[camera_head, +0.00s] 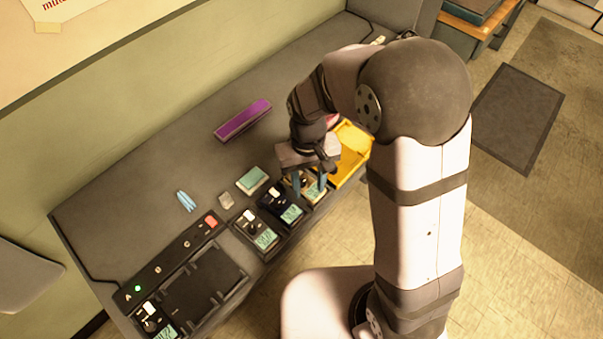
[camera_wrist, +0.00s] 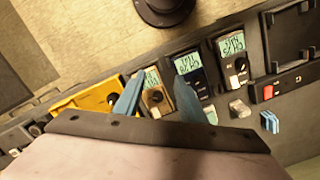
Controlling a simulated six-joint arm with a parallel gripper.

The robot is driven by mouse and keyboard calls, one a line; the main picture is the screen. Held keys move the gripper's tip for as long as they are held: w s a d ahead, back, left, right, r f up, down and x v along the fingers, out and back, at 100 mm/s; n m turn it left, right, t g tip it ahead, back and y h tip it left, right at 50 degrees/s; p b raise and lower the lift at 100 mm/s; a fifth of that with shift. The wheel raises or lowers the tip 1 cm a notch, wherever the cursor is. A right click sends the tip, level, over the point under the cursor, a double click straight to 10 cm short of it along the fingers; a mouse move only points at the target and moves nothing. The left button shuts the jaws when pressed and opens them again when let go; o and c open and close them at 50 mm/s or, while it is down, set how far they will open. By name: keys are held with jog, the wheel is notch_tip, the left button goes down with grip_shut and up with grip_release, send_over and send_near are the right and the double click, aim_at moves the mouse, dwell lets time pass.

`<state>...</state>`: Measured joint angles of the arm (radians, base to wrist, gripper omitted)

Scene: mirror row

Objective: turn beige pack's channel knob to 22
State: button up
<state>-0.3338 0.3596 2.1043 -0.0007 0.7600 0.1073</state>
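The beige pack (camera_wrist: 157,105) lies in the row, seen in the wrist view between my two blue fingers. It has a teal display (camera_wrist: 151,78) at one end and a dark channel knob (camera_wrist: 157,97); the digits are too small to read. In the head view the beige pack (camera_head: 314,195) is partly hidden under my gripper (camera_head: 309,190). My gripper is open, its fingers apart on either side of the pack. I cannot tell whether the fingers touch it or how high they are above it.
Beside the beige pack are a navy pack (camera_head: 285,207) and a black pack (camera_head: 256,234). A yellow tray (camera_head: 354,143) is on the other side. A charging dock (camera_head: 200,285), teal-topped box (camera_head: 252,180) and purple case (camera_head: 243,121) are also on the bench. The bench behind the row is mostly clear.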

aim_at(302, 182)
jog(key=w+r, duration=0.1)
jog(key=w+a+r+m, duration=0.1)
jog(key=w, duration=0.1)
jog(key=w+r+m+t, duration=0.1)
jog(key=w, duration=0.1)
jog(key=shift+w+a, duration=0.15)
jog(key=shift+a, duration=0.2)
jog(key=shift+s+d+m, duration=0.1)
jog(key=shift+s+m, duration=0.15)
jog(key=shift+m, duration=0.85)
jog(key=shift+f+p, duration=0.7)
jog(key=shift+f, duration=2.9)
jog(key=shift+c, duration=0.6)
grip_shut()
